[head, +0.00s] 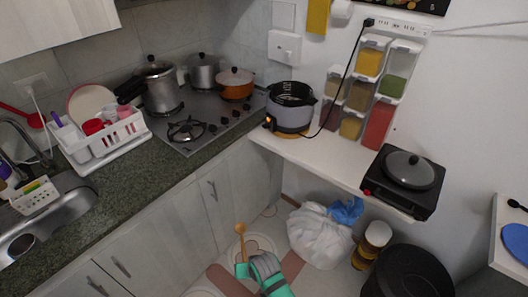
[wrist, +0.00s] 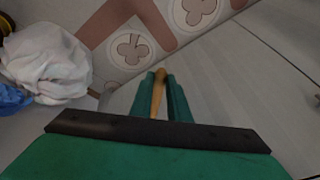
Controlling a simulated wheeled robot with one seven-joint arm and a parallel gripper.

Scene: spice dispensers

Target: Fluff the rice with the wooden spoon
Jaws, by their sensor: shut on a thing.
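My gripper (head: 243,268) is low in front of the cabinets, above the patterned floor. It is shut on the wooden spoon (head: 240,229), whose end points up in the head view. In the wrist view the spoon (wrist: 157,94) sits between the two green fingers (wrist: 160,88). A grey pot-like cooker (head: 290,118) with a dark inside and an orange light stands on the white shelf at the counter's right. I cannot make out any rice in it. An orange pot (head: 235,86) and steel pots (head: 160,92) stand on the stove.
A dish rack (head: 100,140) stands on the dark counter at left. The floor by my gripper looks clear.

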